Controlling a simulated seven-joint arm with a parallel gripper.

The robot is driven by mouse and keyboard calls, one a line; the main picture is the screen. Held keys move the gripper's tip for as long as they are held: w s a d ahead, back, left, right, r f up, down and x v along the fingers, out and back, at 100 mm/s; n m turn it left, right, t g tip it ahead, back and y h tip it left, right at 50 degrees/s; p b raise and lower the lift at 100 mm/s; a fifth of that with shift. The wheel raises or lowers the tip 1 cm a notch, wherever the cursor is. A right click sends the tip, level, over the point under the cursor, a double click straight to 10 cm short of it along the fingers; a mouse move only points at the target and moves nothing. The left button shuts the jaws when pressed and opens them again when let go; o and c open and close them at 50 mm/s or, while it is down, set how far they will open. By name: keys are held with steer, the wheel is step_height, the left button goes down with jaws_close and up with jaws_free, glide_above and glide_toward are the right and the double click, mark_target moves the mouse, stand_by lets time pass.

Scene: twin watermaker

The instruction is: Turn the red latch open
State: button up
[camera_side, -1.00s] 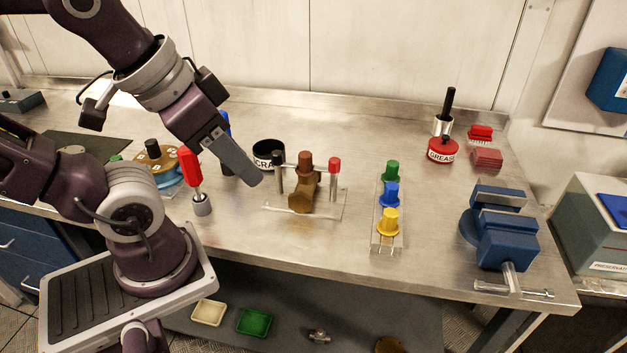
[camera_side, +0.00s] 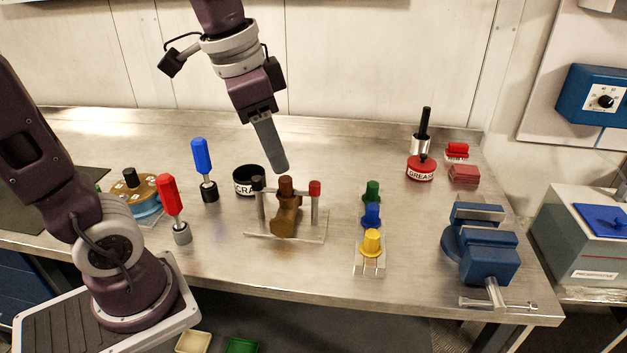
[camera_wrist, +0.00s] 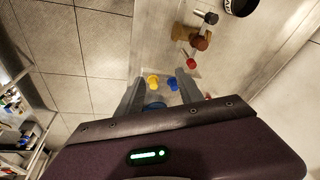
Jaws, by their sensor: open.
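A clear plate (camera_side: 252,232) on the bench carries a brown body (camera_side: 286,215) between two grey posts. The right post has a red cap, which I take as the red latch (camera_side: 315,188). The left post has a black cap (camera_side: 257,183). My gripper (camera_side: 280,170) points down just above and behind the brown body in the side view, left of the red latch and apart from it. In the wrist view, my gripper (camera_wrist: 160,97) is open with nothing held. There the red latch (camera_wrist: 190,63) lies beyond the fingertips, near the right finger's line.
Yellow (camera_side: 371,242), blue (camera_side: 371,215) and green (camera_side: 372,191) knobs stand right of the plate. A black cup (camera_side: 246,182) and blue-handled (camera_side: 202,156) and red-handled (camera_side: 168,195) tools stand left. A blue vise (camera_side: 482,250) is far right. The bench between is clear.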

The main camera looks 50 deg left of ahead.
mark_target(316, 183)
steer(key=w+a+f+m+g, duration=0.1)
steer(key=w+a+f, duration=0.1)
steer(key=w, duration=0.2)
steer(key=w+a+f+m+g, duration=0.1)
steer(key=w+a+f+m, duration=0.1)
steer(key=w, duration=0.2)
steer(key=w+a+f+m+g, duration=0.1)
steer(key=w+a+f+m, duration=0.1)
steer(key=w+f, duration=0.1)
steer(key=shift+w, duration=0.75)
step_height(316, 183, down, 8)
steer(key=shift+w+r, duration=0.15)
steer(key=shift+r, duration=0.1)
steer(key=shift+c, duration=0.2)
jaws_close()
